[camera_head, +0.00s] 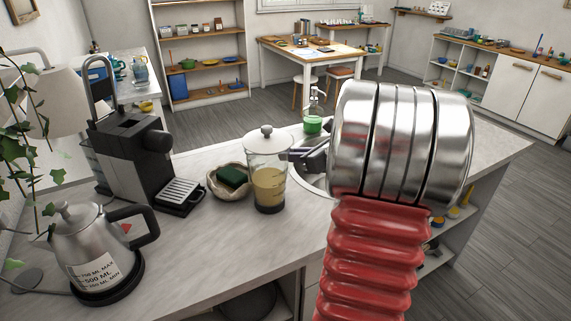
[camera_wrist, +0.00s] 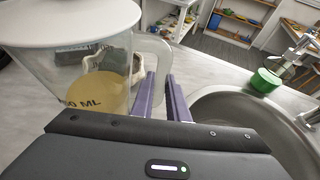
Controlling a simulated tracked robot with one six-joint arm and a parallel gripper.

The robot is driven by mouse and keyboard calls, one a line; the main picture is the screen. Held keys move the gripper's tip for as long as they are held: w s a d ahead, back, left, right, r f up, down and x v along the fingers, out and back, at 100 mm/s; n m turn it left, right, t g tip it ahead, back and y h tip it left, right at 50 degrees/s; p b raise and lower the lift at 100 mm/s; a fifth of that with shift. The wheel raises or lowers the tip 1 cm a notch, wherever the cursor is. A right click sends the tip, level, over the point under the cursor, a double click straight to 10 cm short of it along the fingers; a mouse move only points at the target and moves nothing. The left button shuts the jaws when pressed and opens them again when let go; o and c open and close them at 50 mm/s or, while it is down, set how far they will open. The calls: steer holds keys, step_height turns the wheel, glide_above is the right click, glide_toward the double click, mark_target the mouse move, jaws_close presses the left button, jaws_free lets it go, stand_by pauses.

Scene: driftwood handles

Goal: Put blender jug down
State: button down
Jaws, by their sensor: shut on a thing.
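The blender jug (camera_head: 268,172) is a clear jug with a white lid and yellowish contents. It stands upright at the counter (camera_head: 225,240), left of the sink; whether its base touches the surface is hard to tell. My gripper (camera_head: 291,155) reaches it from the right, partly hidden behind my metal and red arm. In the wrist view, the purple fingers of my gripper (camera_wrist: 160,98) are shut on the jug's clear handle (camera_wrist: 150,62). The jug (camera_wrist: 75,70) fills the upper left there, its lower part hidden by my gripper body.
A bowl with a green sponge (camera_head: 232,176) sits just left of the jug. A coffee machine (camera_head: 135,155) and a kettle (camera_head: 92,250) stand farther left. The sink (camera_wrist: 235,105) and a green soap bottle (camera_head: 313,120) lie to the right. Counter in front of the jug is clear.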

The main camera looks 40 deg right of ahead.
steer(key=shift+r, duration=0.25)
steer(key=shift+r, duration=4.85)
steer(key=shift+s, duration=0.1)
